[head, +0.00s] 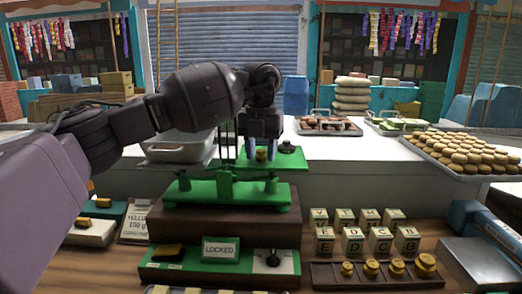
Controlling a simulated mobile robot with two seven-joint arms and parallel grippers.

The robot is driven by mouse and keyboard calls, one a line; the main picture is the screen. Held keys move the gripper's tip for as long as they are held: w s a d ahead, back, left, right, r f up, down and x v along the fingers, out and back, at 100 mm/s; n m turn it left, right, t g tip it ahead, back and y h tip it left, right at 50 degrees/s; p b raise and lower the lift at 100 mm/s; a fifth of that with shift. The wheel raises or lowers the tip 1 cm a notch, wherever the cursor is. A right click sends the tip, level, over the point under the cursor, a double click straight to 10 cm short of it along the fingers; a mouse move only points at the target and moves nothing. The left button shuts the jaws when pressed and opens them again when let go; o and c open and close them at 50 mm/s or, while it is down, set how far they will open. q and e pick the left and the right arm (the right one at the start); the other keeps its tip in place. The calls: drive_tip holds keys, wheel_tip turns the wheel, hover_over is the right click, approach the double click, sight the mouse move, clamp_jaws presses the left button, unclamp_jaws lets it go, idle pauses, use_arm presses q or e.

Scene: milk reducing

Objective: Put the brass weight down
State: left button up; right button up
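A small brass weight (261,155) shows between the two fingers of my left gripper (262,148). The fingers appear closed against its sides. The scale stands on a dark brown block (225,230). My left arm reaches in from the left, above the scale. My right gripper is not in view.
Several brass weights (426,264) stand in a dark rack (375,281) at the front right, before lettered cubes (352,240).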

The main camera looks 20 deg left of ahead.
sight(261, 150)
use_arm(q)
drive_tip(key=shift+o, duration=0.8)
drive_tip(key=shift+r, duration=0.2)
wheel_tip(261, 150, up, 12)
drive_tip(key=shift+p, duration=0.4)
